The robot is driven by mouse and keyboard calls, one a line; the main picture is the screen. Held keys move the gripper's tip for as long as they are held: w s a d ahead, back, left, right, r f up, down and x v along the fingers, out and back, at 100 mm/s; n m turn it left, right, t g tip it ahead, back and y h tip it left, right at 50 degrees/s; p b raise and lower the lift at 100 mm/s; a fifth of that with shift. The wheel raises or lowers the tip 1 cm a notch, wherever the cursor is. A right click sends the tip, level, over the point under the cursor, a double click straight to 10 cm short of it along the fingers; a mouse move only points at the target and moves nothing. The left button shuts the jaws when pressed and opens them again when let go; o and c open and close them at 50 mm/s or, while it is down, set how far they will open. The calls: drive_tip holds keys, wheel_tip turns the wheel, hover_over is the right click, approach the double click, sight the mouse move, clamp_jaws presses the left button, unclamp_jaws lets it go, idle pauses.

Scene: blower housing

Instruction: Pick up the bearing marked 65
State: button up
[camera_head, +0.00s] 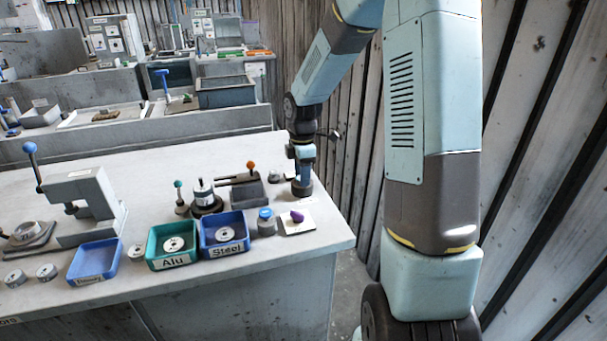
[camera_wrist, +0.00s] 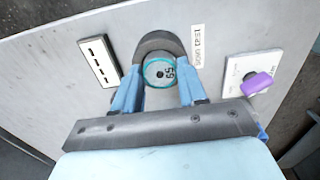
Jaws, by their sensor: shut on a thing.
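The bearing (camera_wrist: 159,73) shows in the wrist view as a round grey face with a teal ring and a dark centre. Its marking appears turned around and reads as 65. My gripper (camera_wrist: 158,84) has its two blue fingers on either side of the bearing and is shut on it. A dark grey rounded holder (camera_wrist: 157,40) lies around the far side of the bearing; I cannot tell whether the bearing is clear of it. In the head view my gripper (camera_head: 303,180) points down at the table's right end, and the bearing is hidden there.
A white plate with a purple knob (camera_head: 297,216) is close by. Left of it are a blue-topped cylinder (camera_head: 266,224), the Steel tray (camera_head: 223,248) and the Alu tray (camera_head: 171,262). A fixture with an orange knob (camera_head: 247,190) stands left of my gripper. A wall rises at right.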

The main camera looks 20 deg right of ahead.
clamp_jaws()
drive_tip(key=shift+r, duration=3.05)
